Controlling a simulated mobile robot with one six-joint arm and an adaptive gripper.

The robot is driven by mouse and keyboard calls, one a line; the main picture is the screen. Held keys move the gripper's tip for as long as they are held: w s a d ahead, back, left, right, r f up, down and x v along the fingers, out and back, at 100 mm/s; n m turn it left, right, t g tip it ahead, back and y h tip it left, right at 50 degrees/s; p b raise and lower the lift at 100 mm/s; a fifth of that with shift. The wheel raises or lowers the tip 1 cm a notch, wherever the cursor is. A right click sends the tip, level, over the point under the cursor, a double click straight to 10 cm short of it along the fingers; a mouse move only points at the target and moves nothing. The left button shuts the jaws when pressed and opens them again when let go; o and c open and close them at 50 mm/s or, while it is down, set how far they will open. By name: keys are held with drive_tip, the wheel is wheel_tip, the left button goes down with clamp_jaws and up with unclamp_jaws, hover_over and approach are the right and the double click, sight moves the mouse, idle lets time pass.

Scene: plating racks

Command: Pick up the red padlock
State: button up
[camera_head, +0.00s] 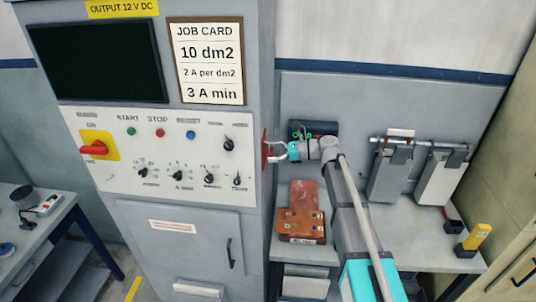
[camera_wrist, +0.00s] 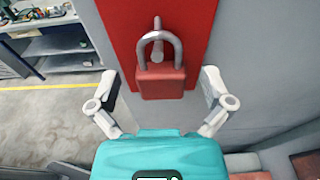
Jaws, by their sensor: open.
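The red padlock (camera_wrist: 161,83) hangs by its grey shackle from a peg on a red board (camera_wrist: 118,30) in the wrist view. Its body faces my wrist camera. My gripper (camera_wrist: 161,92) is open, with one finger to the left and one to the right of the padlock body. I cannot tell how far the fingertips are from it in depth. In the head view my gripper (camera_head: 279,151) is at the red board (camera_head: 265,148) on the right side of the grey control cabinet; the padlock cannot be made out separately there.
The cabinet's side wall (camera_wrist: 245,60) is close behind the board. A bench to the right holds a brown block (camera_head: 300,222), hanging grey plates (camera_head: 391,176) on a rail and a yellow-and-black item (camera_head: 476,238). Another table (camera_head: 35,245) stands at the left.

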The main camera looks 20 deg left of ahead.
drive_tip(key=shift+c, duration=0.3)
drive_tip(key=c, duration=1.3)
drive_tip(key=shift+r, duration=0.1)
drive_tip(key=shift+r+p, duration=0.9)
drive_tip(key=shift+p, duration=0.1)
drive_tip(key=f+v, duration=0.1)
drive_tip(key=v, duration=0.5)
drive_tip(key=f+v, duration=0.1)
drive_tip(key=v, duration=0.4)
drive_tip(key=f+v, duration=0.1)
drive_tip(key=v, duration=0.5)
drive_tip(key=shift+w+d+f, duration=0.1)
drive_tip(key=shift+w+d, duration=0.15)
drive_tip(key=shift+d, duration=0.3)
